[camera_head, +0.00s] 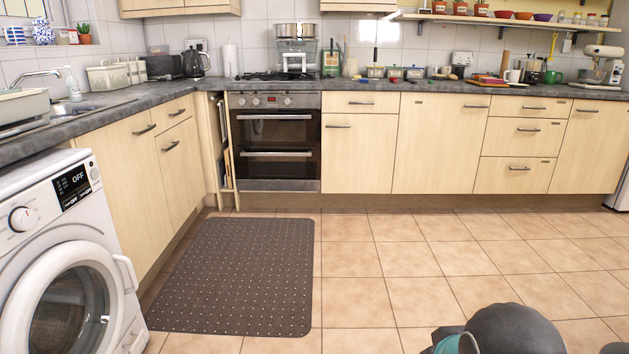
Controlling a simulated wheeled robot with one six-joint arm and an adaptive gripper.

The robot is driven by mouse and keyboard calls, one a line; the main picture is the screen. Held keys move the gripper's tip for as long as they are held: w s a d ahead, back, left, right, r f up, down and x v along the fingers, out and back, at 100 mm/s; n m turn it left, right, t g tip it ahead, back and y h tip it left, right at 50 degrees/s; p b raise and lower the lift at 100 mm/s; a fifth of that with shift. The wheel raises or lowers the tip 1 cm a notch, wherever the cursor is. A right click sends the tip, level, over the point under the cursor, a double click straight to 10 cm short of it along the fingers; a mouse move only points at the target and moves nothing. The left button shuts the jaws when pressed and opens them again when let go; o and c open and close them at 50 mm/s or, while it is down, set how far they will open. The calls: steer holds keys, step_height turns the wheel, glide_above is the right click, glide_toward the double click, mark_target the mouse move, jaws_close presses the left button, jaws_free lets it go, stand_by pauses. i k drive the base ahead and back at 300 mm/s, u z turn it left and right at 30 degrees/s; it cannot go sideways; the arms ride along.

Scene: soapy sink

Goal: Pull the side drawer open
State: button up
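Several shut drawers with pale wood fronts and metal bar handles show in the head view. One small drawer (178,103) is at the far end of the left counter, above a cupboard door (178,175). Another drawer (348,108) is right of the oven. A stack of three drawers is at the right, with a top (504,107), a middle (510,141) and a bottom one (500,182). I cannot tell which one is the side drawer. Dark and teal parts of my arm show at the bottom right, well short of the cabinets. My gripper is not in view.
A white washing machine (30,250) stands at the left front, its round door appearing shut. A dark dotted mat (240,270) lies before the oven (275,130). The tiled floor (400,260) right of the mat is clear up to the cabinets. Worktops hold kitchenware.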

mark_target(332, 101)
steer(key=u, duration=0.4)
steer(key=i, duration=1.9)
steer(key=z, duration=0.25)
steer(key=i, duration=1.8)
steer(key=z, duration=0.5)
steer(key=i, duration=0.3)
steer(key=z, duration=0.25)
